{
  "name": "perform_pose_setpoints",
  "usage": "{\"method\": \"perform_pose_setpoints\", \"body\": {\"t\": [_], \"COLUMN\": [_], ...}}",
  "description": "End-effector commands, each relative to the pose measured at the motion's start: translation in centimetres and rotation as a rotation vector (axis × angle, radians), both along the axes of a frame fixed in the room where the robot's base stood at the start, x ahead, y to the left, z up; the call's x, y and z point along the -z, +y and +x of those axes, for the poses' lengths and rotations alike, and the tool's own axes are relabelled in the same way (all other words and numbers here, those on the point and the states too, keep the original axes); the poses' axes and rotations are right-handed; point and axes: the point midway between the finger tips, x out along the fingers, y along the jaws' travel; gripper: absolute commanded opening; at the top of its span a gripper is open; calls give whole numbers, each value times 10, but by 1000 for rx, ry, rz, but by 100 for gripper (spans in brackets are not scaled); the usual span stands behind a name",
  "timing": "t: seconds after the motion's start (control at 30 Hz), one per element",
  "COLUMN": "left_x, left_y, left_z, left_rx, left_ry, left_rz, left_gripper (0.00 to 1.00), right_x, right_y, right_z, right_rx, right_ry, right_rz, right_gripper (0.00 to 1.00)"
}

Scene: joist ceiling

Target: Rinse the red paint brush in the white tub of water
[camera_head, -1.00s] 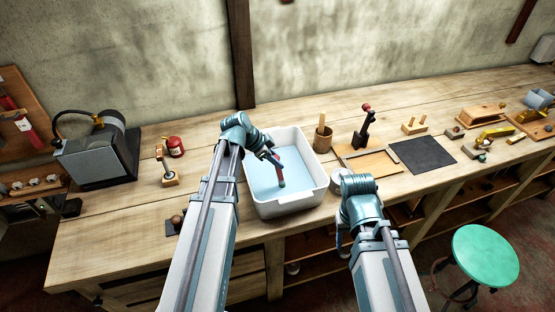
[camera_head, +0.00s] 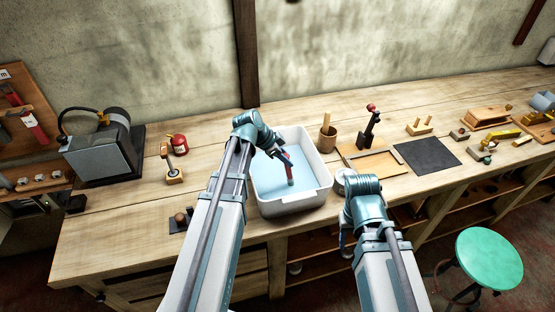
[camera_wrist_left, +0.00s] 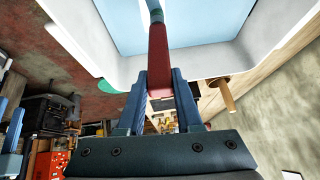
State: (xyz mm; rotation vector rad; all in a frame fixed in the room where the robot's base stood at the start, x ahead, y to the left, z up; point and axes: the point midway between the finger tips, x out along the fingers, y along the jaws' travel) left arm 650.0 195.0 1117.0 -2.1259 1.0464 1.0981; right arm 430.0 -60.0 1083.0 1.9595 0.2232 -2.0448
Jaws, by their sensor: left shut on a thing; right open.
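The white tub (camera_head: 292,208) stands on the workbench with pale blue water (camera_head: 268,180) in it. My left gripper (camera_head: 281,155) is over the tub and shut on the red paint brush (camera_head: 289,172). The brush points down, slightly tilted, with its lower end at the water; I cannot tell how deep it reaches. In the left wrist view, the blue fingers (camera_wrist_left: 160,88) clasp the red handle (camera_wrist_left: 158,52), and a blue-grey part (camera_wrist_left: 155,12) shows beyond it against the water. My right gripper (camera_head: 345,243) is low in front of the bench edge, open and partly hidden by its arm.
A wooden cup (camera_head: 326,138) stands right of the tub's back corner, and a round tin (camera_head: 343,178) close to its right side. A wooden board (camera_head: 375,163) and dark mat (camera_head: 427,155) lie farther right.

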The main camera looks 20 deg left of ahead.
Motion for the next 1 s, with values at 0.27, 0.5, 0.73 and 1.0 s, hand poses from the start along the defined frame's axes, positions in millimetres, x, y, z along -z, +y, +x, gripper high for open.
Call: {"method": "perform_pose_setpoints", "body": {"t": [0.27,0.5,0.73,1.0], "left_x": [0,0,0,0], "left_y": [-13,-13,5,29], "left_z": [9,9,-4,-20], "left_rx": [0,-1,-3,-3], "left_ry": [-1,-1,0,0], "left_rz": [0,-1,-1,-1], "left_gripper": [0,0,0,0], "right_x": [0,0,0,0], "right_y": [0,0,0,0], "right_z": [0,0,0,0], "right_rx": [0,0,0,0], "right_ry": [0,0,0,0], "right_rz": [0,0,0,0], "right_gripper": [50,50,50,50]}}
